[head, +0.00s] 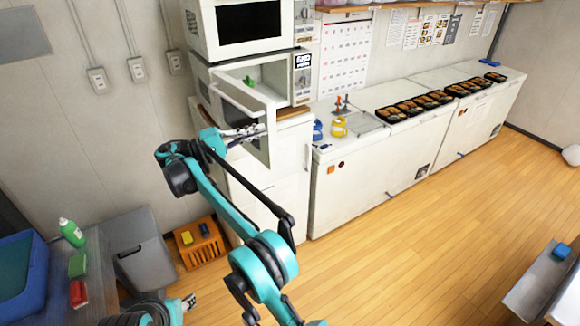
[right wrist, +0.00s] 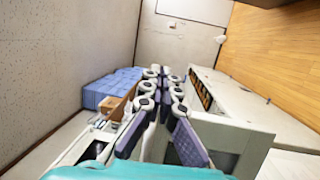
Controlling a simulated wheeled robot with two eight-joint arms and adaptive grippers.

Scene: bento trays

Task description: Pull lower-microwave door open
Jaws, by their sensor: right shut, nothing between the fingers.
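The lower microwave (head: 201,75) is white and stands on a white cabinet, under another microwave. Its door (head: 228,90) stands partly open, swung out toward me, with a long pale handle bar (head: 238,106) along it. A small green thing shows inside the cavity. My right gripper (head: 256,134) is at the lower part of the open door, overlapping it in the head view; whether it touches is unclear. In the right wrist view its fingers (right wrist: 165,85) are together with nothing between them. My left gripper (head: 189,302) shows only partly at the bottom edge, its jaws unclear.
The upper microwave (head: 205,30) sits directly above. White chest freezers (head: 360,180) run to the right with black food trays (head: 410,104) on top. An orange crate (head: 205,255) and a grey bin (head: 140,250) stand at lower left. The wooden floor (head: 440,235) is open.

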